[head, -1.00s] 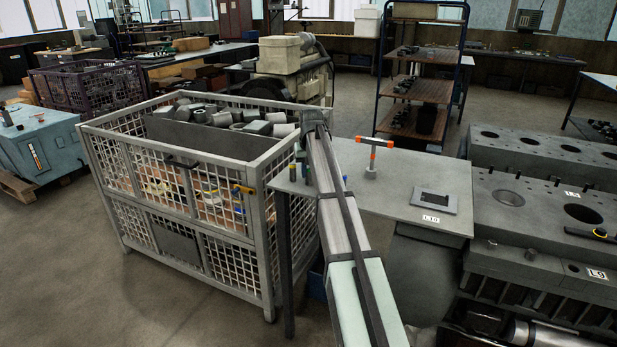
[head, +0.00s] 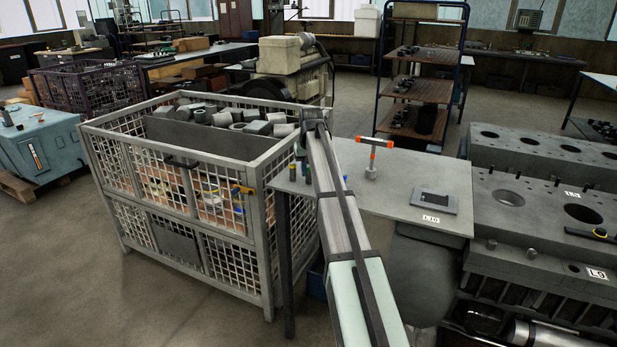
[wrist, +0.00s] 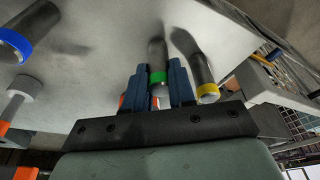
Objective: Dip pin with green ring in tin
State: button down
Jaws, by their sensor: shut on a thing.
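The pin with the green ring (wrist: 157,58) is a dark grey cylinder with a green band near one end. It shows in the wrist view between the two blue fingers of my gripper (wrist: 158,86), which is shut on it near the band. A pin with a blue ring (wrist: 13,44) stands to the left and a pin with a yellow ring (wrist: 203,72) to the right, both apart from the fingers. I cannot make out the tin in either view.
An orange-gripped T-handle tool (head: 371,158) stands on the grey table (head: 420,180), with a flat grey plate (head: 434,201) to its right. A mesh crate (head: 268,200) full of metal parts stands close left of the table. Engine blocks (head: 545,215) stand to the right.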

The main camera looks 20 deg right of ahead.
jog(key=shift+r, duration=1.8)
jog(key=shift+d, duration=0.1)
jog(key=shift+s+d, duration=0.1)
jog(key=shift+d, duration=0.2)
jog(key=w+d+r, duration=0.7)
jog(key=w+d, duration=0.1)
jog(key=w, duration=0.3)
jog(key=shift+a+f, duration=0.2)
jog(key=shift+f, duration=2.9)
jog(key=shift+s+f, duration=0.1)
jog(key=shift+f, duration=0.4)
jog(key=shift+r, duration=0.15)
